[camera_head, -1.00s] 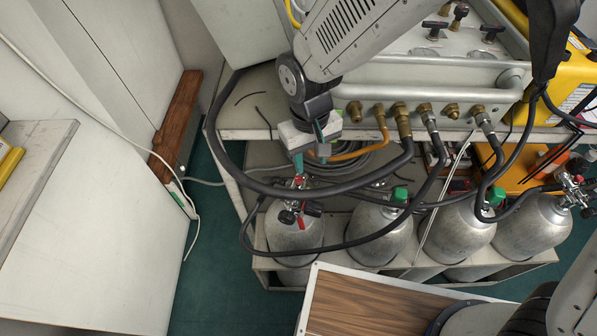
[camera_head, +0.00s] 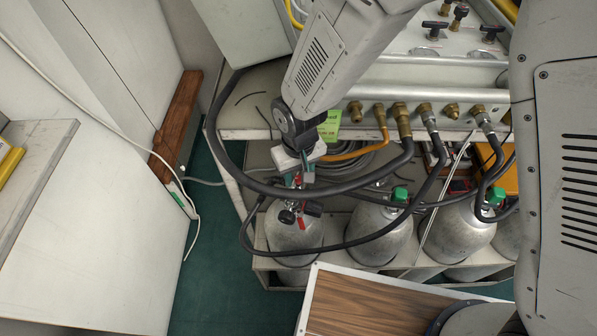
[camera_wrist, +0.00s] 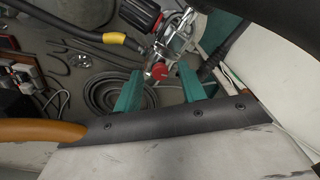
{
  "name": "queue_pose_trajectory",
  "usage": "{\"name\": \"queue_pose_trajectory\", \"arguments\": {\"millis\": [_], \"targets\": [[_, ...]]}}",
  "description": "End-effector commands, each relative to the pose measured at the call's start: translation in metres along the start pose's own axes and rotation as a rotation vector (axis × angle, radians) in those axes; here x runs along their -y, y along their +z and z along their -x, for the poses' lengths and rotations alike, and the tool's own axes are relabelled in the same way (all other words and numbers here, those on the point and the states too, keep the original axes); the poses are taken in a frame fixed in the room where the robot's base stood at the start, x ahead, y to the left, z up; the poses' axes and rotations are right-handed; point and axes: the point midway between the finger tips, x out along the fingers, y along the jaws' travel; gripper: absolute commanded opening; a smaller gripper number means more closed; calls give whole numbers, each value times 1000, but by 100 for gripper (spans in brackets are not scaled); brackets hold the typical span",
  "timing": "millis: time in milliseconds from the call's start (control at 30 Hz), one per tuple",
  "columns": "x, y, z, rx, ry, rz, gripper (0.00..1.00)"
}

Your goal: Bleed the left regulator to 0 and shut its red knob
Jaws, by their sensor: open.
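The left regulator (camera_head: 290,214), with a red lever and black parts, sits on top of the leftmost grey cylinder (camera_head: 293,238). My gripper (camera_head: 299,180) is open just above it, and its fingers hide part of the fitting in the head view. In the wrist view the red knob (camera_wrist: 160,71) shows between the two teal fingers (camera_wrist: 158,84) of my open gripper, near the tips. A gap shows between the knob and each finger. The regulator's metal body (camera_wrist: 172,38) and a black round part (camera_wrist: 141,12) show beyond it. The gauge reading cannot be seen.
A thick black hose (camera_head: 225,150) loops around the left side of the regulator. Other cylinders (camera_head: 380,232) stand to the right. A wooden-topped surface (camera_head: 365,305) is in front.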

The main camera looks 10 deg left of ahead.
Motion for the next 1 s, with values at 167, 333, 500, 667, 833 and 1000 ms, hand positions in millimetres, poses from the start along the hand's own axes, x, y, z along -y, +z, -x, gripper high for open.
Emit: {"name": "queue_pose_trajectory", "arguments": {"millis": [167,333,500,667,833,1000], "targets": [[0,0,0,0,0,0,13],[0,0,0,0,0,0,0],[0,0,0,0,0,-15,0],[0,0,0,0,0,-67,0],[0,0,1,1,0,-176,0],[0,0,1,0,0,-325,0]]}}
